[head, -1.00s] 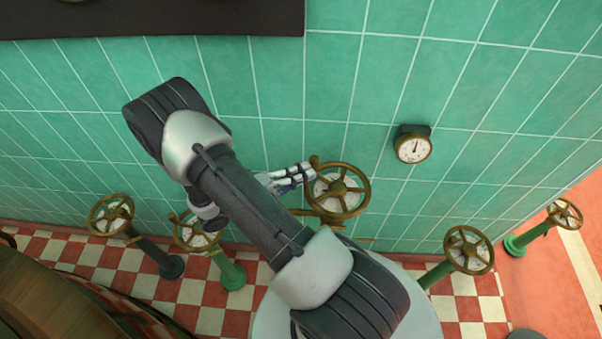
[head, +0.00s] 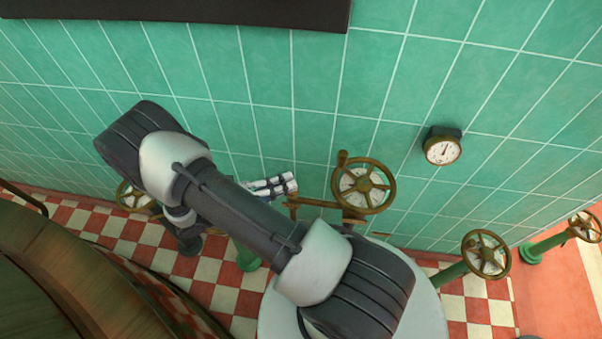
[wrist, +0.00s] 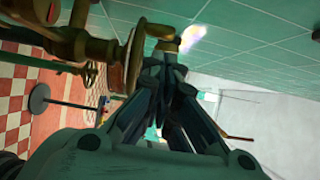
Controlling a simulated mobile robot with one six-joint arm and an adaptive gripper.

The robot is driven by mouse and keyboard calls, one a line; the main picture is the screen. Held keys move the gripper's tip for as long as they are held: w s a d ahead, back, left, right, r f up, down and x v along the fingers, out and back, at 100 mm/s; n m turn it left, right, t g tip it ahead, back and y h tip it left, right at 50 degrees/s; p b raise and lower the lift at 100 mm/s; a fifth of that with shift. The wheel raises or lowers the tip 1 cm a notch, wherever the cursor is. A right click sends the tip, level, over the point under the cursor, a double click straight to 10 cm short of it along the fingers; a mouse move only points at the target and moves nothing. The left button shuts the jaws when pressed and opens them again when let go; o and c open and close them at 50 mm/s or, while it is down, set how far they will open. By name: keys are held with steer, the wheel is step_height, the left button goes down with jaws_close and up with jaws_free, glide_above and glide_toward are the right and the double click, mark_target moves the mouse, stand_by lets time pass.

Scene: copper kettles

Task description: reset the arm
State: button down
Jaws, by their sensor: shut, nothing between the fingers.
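My gripper (head: 292,185) is shut and empty in front of the green tiled wall, left of a brass valve wheel (head: 364,189) and apart from it in the head view. My arm runs across the middle of that view and hides part of the floor and other valves. In the wrist view, the closed fingers of my gripper (wrist: 165,62) point away from the camera. A brass wheel seen edge-on (wrist: 134,55) and its pipework stand close to the left of the fingers there.
A round gauge (head: 442,150) is on the wall at right. Brass wheels on green posts stand at lower right (head: 486,255) and far right (head: 585,226). Another wheel (head: 133,196) shows partly behind my arm. A large rounded copper-brown body (head: 60,270) fills the lower left.

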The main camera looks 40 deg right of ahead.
steer(key=shift+a, duration=0.4)
steer(key=s+a+r+m+t+y, duration=0.3)
steer(key=r+m+y, duration=0.2)
steer(key=r+m, duration=0.3)
steer(key=s+a+r+m+t+y, duration=0.3)
steer(key=r+m+y, duration=0.3)
steer(key=r+m, duration=0.3)
steer(key=s+a+r+m+t+y, duration=0.4)
steer(key=r+m, duration=0.5)
steer(key=m, duration=0.6)
steer(key=shift+a+r+y, duration=0.2)
steer(key=shift+a+y, duration=0.1)
steer(key=shift+y, duration=0.8)
